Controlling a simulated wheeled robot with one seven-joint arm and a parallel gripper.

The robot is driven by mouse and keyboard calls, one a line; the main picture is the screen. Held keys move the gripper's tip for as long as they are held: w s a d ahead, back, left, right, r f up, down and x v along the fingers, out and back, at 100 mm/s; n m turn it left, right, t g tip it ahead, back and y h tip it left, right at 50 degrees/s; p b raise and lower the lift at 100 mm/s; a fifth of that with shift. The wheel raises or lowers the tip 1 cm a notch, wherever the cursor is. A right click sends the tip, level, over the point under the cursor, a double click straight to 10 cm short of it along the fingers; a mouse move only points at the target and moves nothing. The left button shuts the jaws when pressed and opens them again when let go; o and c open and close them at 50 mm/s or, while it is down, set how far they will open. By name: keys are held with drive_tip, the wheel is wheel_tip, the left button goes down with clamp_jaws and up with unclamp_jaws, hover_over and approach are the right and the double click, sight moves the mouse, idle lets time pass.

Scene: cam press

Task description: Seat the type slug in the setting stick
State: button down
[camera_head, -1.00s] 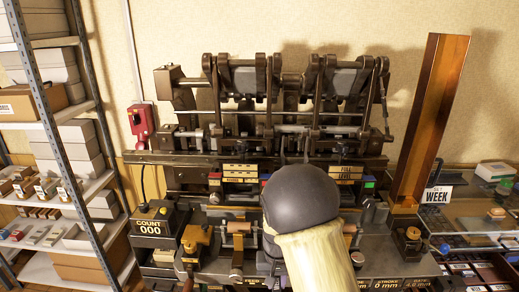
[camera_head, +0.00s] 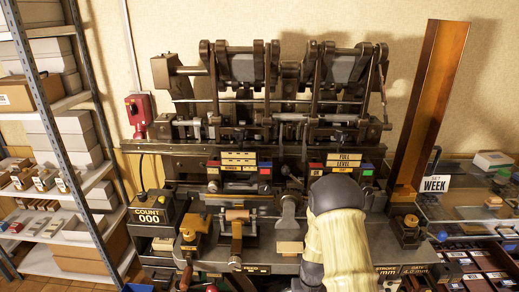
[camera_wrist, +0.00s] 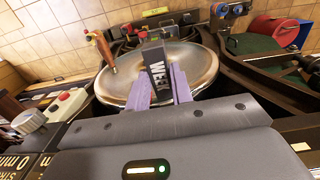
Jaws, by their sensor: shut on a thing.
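The type slug (camera_wrist: 157,62), a dark block with WEEK in white letters, stands between the two purple fingers of my gripper (camera_wrist: 161,84) in the wrist view. The fingers are shut on it, and it is held in front of a round metal plate (camera_wrist: 196,58). The slug's lower end is partly hidden by the fingers and wrist. In the head view my arm covers the gripper and slug. I cannot pick out the setting stick for certain in either view.
The press (camera_head: 280,100) fills the middle of the head view. A counter box reading COUNT 000 (camera_head: 152,218) stands at left, and a SET WEEK sign (camera_head: 435,184) at right. A tall amber channel (camera_head: 432,105) rises at the right.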

drive_tip(key=s+f, duration=0.3)
drive_tip(key=f, duration=1.2)
drive_tip(key=shift+s, duration=0.35)
drive_tip(key=shift+a, duration=0.15)
